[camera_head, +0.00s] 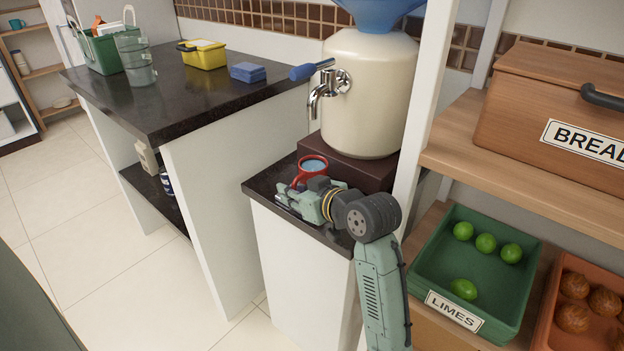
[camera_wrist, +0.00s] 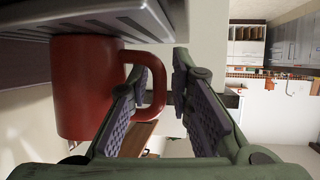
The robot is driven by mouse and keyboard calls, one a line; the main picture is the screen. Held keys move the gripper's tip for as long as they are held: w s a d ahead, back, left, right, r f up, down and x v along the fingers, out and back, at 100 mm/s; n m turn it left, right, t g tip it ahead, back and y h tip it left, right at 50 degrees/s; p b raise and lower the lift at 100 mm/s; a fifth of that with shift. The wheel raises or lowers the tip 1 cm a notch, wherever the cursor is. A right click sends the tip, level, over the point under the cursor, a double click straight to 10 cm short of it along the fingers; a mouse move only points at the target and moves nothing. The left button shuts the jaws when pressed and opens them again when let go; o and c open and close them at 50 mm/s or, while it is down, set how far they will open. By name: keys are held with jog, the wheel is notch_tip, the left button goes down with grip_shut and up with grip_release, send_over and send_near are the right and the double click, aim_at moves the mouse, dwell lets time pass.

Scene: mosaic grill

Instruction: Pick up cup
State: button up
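A red cup (camera_head: 311,168) stands on the small dark counter below the dispenser's tap, its inside pale blue. In the wrist view the red cup (camera_wrist: 84,88) fills the left side, with its handle (camera_wrist: 158,92) pointing right toward my fingers. My gripper (camera_wrist: 164,65) is open, with a gap between its two padded fingers. The handle lies in or close to that gap, beside the left finger, which hides part of it. I cannot tell whether they touch. In the head view my gripper (camera_head: 290,198) is low over the counter, in front of the cup.
A cream dispenser (camera_head: 365,95) with a metal tap (camera_head: 325,88) stands on a brown block (camera_head: 345,166) close behind the cup. A white shelf post rises to the right. A green lime crate (camera_head: 480,265) and bread box are farther right. A larger dark counter (camera_head: 180,105) is left.

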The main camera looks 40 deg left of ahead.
grip_shut()
jog(key=shift+r, duration=0.15)
dwell(0.6)
jog(key=shift+r, duration=0.55)
notch_tip(320, 180, up, 2)
jog(key=shift+r, duration=0.15)
jog(key=s+a+b, duration=0.1)
jog(key=s+a, duration=0.2)
jog(key=s, duration=0.4)
jog(key=s+a+r, duration=0.1)
jog(key=s+a, duration=0.2)
jog(key=s, duration=0.4)
jog(key=shift+s+r+b, duration=0.2)
jog(key=shift+s+b, duration=0.15)
jog(key=shift+s, duration=0.05)
jog(key=shift+a, duration=0.1)
